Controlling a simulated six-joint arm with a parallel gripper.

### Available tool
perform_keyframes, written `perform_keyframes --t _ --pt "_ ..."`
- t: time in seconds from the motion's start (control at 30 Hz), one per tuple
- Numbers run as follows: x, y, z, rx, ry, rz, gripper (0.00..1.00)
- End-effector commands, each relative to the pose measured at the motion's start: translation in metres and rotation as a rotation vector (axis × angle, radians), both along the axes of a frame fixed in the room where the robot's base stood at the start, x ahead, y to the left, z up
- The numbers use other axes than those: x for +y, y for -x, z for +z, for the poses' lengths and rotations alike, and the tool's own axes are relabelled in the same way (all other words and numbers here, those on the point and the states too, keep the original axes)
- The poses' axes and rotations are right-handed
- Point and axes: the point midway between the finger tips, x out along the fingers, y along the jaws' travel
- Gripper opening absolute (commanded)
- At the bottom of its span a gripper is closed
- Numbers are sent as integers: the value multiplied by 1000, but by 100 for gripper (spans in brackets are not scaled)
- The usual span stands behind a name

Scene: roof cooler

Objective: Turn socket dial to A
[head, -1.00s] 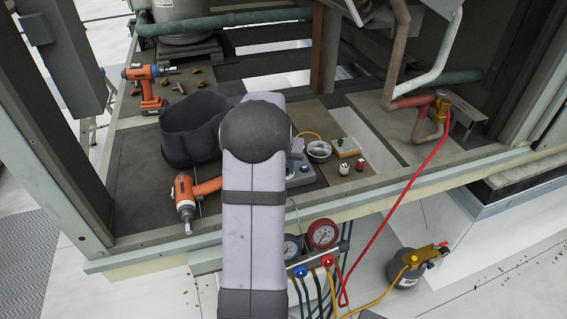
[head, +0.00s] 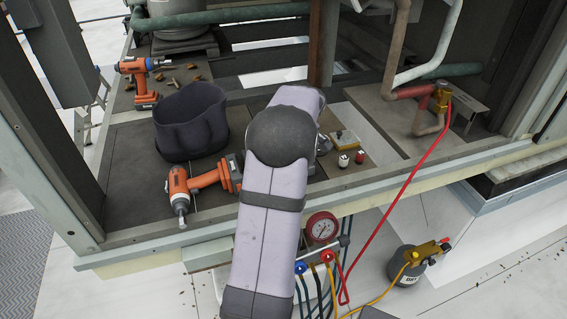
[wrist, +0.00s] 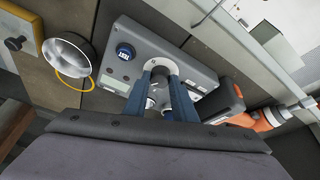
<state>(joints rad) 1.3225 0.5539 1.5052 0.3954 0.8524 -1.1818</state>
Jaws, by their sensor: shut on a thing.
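In the wrist view, a grey box (wrist: 138,42) with a small display and a blue labelled button (wrist: 125,52) lies on the dark deck. My gripper (wrist: 162,78) reaches down onto it. Its two dark blue fingers are shut on a pale round part of the box, the socket dial (wrist: 162,68). The fingers cover much of the dial, and I cannot read an A or any pointer. In the head view my arm hides the gripper, the dial and nearly all of the box.
An orange drill (head: 200,183) lies close beside the box, with a dark bag (head: 190,125) behind it. A round metal cup (wrist: 68,58) and a yellow block (head: 344,138) are on the box's other side. Gauges (head: 321,228) and hoses hang in front.

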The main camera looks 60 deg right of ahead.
Motion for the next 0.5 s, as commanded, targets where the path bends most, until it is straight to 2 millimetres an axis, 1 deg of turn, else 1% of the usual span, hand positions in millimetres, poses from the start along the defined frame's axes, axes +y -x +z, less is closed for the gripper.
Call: perform_keyframes --t 0.03,0.3,0.5 --pt "-2 2 -3 1 3 41 2" --pt "-4 2 0 2 2 287 2" --pt "-5 2 1 2 2 430 2"
